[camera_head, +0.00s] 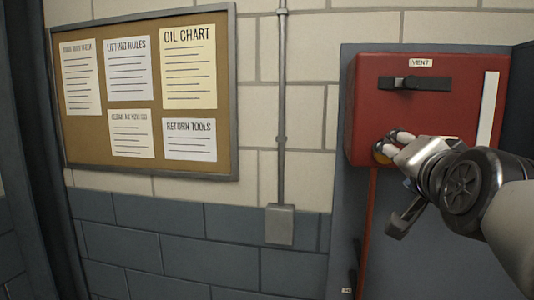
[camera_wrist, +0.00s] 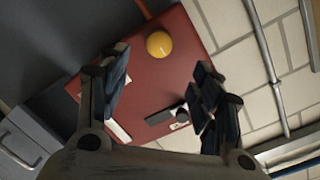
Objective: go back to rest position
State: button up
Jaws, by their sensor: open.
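My gripper (camera_wrist: 162,68) is open, with its two dark fingers wide apart and nothing between them in the wrist view. The red box (camera_wrist: 165,90) with a yellow round knob (camera_wrist: 159,44) shows beyond the fingers. In the head view my arm comes in from the right edge. Its end is in front of the lower left part of the red box (camera_head: 430,118). The yellow knob (camera_head: 381,157) is mostly hidden behind it. Whether the gripper touches the box cannot be told.
A black handle (camera_head: 415,83) sits under a "VENT" label (camera_head: 421,62) on the box. A grey panel (camera_head: 352,190) is behind it. To the left are a conduit (camera_head: 282,120), a small grey wall box (camera_head: 279,225) and a notice board (camera_head: 141,183). Open space lies before the wall.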

jog(key=s+a+f+n+g+y+b, duration=0.1)
jog(key=s+a+f+n+g+y, duration=0.25)
jog(key=f, duration=0.65)
jog(key=s+a+f+n+g+b, duration=0.1)
jog(key=s+a+f+n+g, duration=0.2)
jog(key=a+f, duration=0.5)
jog(key=s+a+f+n+g+y+b, duration=0.1)
jog(key=s+f+n+g, duration=0.4)
jog(key=s+f, duration=1)
notch_tip(320, 180, down, 4)
jog(key=shift+s+a+r+n+b, duration=0.1)
jog(key=shift+s+a+n+b, duration=0.15)
jog(key=shift+n, duration=0.2)
jog(key=shift+c, duration=0.3)
